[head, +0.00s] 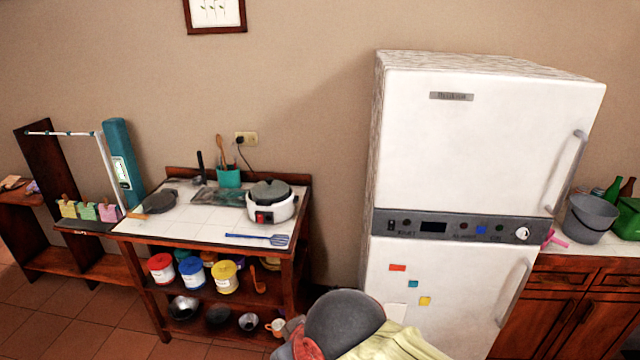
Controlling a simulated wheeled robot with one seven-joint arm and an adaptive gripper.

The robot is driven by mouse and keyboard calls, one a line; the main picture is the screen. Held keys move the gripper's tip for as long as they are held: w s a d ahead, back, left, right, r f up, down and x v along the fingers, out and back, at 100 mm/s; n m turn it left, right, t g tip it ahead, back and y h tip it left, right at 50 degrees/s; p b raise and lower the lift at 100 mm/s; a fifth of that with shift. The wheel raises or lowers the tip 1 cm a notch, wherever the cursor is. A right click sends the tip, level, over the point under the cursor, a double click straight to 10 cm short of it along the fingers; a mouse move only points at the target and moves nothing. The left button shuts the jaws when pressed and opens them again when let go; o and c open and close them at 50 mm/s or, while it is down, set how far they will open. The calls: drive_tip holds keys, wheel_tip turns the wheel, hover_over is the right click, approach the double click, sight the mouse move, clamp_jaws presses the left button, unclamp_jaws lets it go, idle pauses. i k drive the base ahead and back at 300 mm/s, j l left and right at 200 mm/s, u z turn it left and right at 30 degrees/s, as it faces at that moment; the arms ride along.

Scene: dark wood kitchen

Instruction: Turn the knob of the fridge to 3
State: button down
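The white fridge (470,140) stands right of centre against the wall, with its upper and lower doors closed. A dark control panel (455,228) runs across it between the two doors. The white round knob (522,233) sits at the right end of this panel, near the door handles. Its pointer and numbers are too small to read, so I cannot tell its setting. My gripper is not in view, and nothing is seen touching the knob.
A tiled wooden table (190,226) with a rice cooker (271,202) stands left of the fridge. A counter (570,262) with a grey bucket (590,218) stands right. A dark rounded object (343,320) and yellowish cloth (395,345) fill the lower middle foreground.

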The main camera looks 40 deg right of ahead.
sight(523, 233)
drive_tip(key=z, duration=0.4)
drive_tip(key=l+z, duration=0.1)
drive_tip(key=z, duration=1.1)
drive_tip(key=l+z, duration=0.1)
drive_tip(key=z, duration=0.3)
drive_tip(key=i, duration=0.05)
